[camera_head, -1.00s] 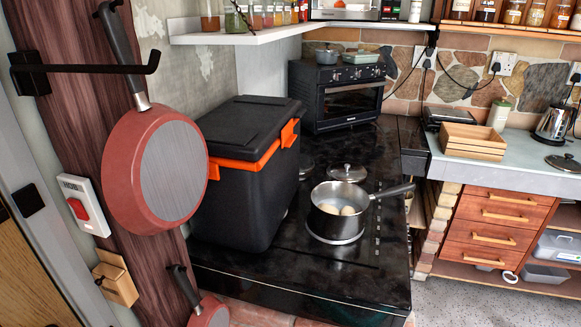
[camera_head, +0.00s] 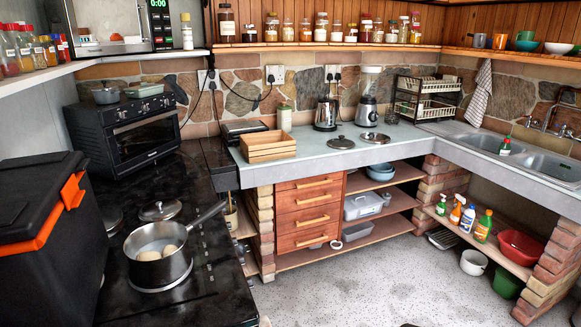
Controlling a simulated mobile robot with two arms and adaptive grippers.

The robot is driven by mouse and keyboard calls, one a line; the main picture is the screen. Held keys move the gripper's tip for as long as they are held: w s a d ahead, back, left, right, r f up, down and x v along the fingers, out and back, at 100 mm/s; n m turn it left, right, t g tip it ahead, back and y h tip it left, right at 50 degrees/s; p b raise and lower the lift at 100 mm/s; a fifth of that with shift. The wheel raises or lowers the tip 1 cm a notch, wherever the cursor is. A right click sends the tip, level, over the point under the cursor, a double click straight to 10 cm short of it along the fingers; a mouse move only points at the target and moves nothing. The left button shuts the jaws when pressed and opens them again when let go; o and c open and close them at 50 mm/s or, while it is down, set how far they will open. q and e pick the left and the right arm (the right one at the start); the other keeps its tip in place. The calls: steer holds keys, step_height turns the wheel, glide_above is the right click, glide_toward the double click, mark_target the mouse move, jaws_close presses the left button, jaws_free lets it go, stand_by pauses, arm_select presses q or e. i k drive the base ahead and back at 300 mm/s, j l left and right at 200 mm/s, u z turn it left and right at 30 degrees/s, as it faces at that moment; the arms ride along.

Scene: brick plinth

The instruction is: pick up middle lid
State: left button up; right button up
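Several round metal lids are in view. One lid (camera_head: 160,210) with a knob lies on the black hob, behind the saucepan. Another round lid-like thing (camera_head: 113,216) beside it is partly hidden by the black box. Two more lids lie on the grey worktop: a left one (camera_head: 341,143) and a right one (camera_head: 373,138), in front of the kettle and blender. I cannot tell which of these is the middle lid. Neither of my grippers is in view.
A steel saucepan (camera_head: 158,252) holding egg-like things stands on the hob, its handle pointing right. A black box (camera_head: 40,235) with orange latches fills the left. A wooden crate (camera_head: 268,146) is on the worktop (camera_head: 310,155). The speckled floor (camera_head: 370,280) is clear.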

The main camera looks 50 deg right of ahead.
mark_target(340, 143)
steer(key=z, duration=2.05)
steer(key=i+l+z, duration=0.3)
steer(key=i+l, duration=0.35)
steer(key=i+l+z, duration=0.25)
steer(key=i+l, duration=0.25)
steer(key=i, duration=0.2)
steer(key=i+u, duration=0.65)
steer(key=i+l+u, duration=0.1)
steer(key=i+u, duration=0.25)
